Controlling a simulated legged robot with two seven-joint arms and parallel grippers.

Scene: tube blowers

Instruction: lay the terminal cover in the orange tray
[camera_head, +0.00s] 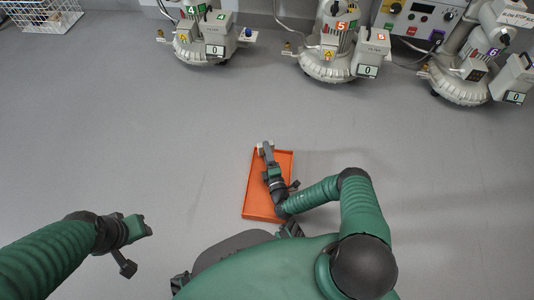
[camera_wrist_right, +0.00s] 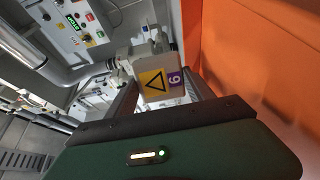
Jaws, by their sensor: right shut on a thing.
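The orange tray (camera_head: 256,203) lies on the grey floor in front of me in the head view. My right gripper (camera_head: 265,148) is over the tray's far end, with its arm crossing the tray. In the right wrist view it is shut on the terminal cover (camera_wrist_right: 155,73), a pale box with a yellow warning triangle and a purple 6 label. The tray's orange wall (camera_wrist_right: 255,50) stands close on the right there. In the head view only a small pale bit of the cover shows at the fingertips. My left gripper (camera_head: 146,226) is away to the left; its jaws are too small to read.
Several numbered tube blowers stand along the far side, including blower 4 (camera_head: 203,40), blower 5 (camera_head: 335,50) and blower 6 (camera_head: 475,70). A control panel (camera_head: 420,18) is behind them. A white wire basket (camera_head: 40,14) is at the far left. The floor around the tray is clear.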

